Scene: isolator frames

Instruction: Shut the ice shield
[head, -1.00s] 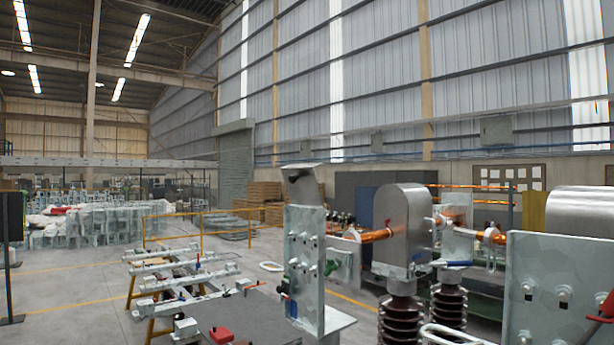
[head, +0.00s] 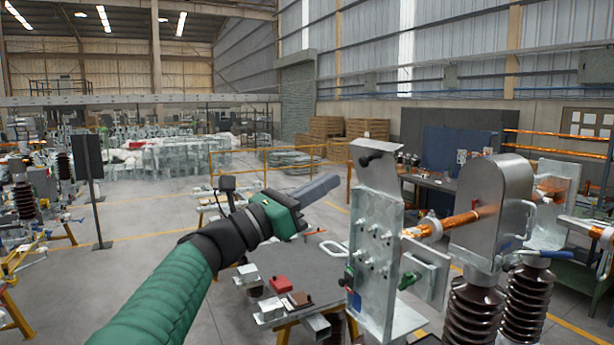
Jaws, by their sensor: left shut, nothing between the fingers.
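A rounded grey metal hood (head: 492,205), which looks like the ice shield, stands on top of a brown ribbed insulator (head: 474,308) at the right. A copper rod enters its left side, and a small handle shows on its right side. I cannot tell whether the hood is open or shut. My left gripper (head: 322,191) reaches in from the lower left on a green-sleeved arm. Its grey fingers are shut and empty, pointing right. In the picture it is left of the bolted plate and well left of the hood. My right gripper is out of view.
A bolted upright metal plate (head: 375,245) with a bent top flap (head: 377,165) stands between my left gripper and the hood in the picture. A copper rod (head: 450,224) joins the plate side to the hood. A low dark-topped table (head: 292,262) with parts is below. Open floor lies behind.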

